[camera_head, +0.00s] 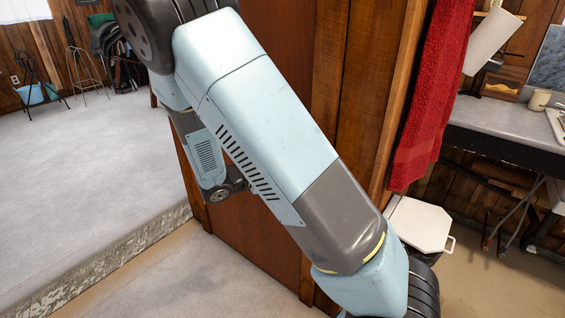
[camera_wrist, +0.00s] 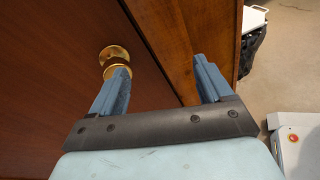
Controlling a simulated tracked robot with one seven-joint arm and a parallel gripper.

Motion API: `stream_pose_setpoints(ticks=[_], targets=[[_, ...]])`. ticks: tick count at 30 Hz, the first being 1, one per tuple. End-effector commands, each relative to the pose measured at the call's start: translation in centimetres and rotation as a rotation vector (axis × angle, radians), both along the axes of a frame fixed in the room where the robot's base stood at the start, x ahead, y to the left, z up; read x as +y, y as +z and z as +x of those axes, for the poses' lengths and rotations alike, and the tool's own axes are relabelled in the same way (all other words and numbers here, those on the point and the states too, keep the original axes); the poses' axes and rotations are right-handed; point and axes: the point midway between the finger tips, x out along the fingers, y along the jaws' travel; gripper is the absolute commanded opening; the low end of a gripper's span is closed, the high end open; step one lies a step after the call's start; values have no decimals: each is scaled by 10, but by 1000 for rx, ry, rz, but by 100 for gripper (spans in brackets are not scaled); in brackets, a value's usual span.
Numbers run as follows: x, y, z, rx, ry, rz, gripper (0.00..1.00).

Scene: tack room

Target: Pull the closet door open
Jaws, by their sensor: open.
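The closet door (camera_wrist: 50,70) is a reddish-brown wooden panel filling the left of the wrist view. It also shows in the head view (camera_head: 255,245), partly hidden behind my arm. A round brass knob (camera_wrist: 114,54) is on the door near its edge, beside a lighter wooden frame (camera_wrist: 165,40). My gripper (camera_wrist: 162,80) is open, with two blue fingers. The left finger's tip overlaps the lower part of the knob in the picture; I cannot tell whether they touch. The right finger is over the frame's side, and nothing shows held between them. The gripper is hidden in the head view.
A red towel (camera_head: 432,95) hangs on the wooden wall right of the door. A white lidded bin (camera_head: 418,224) stands below it, near my arm. A counter (camera_head: 500,120) is at the right. Grey floor (camera_head: 90,160) lies open at the left, beyond a low step edge.

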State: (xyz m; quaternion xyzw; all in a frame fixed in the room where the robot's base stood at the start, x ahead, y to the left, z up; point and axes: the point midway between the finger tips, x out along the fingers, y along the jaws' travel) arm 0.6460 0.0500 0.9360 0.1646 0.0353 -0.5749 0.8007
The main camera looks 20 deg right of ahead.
Motion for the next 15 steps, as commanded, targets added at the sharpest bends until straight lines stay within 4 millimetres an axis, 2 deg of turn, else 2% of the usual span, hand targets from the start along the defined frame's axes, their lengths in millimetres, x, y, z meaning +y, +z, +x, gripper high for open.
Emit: stream_pose_setpoints(ticks=[3, 9, 15], targets=[[21, -16, 13, 39, 109, -123, 79], [48, -33, 28, 76, 244, -268, 79], [58, -39, 34, 88, 297, -327, 79]])
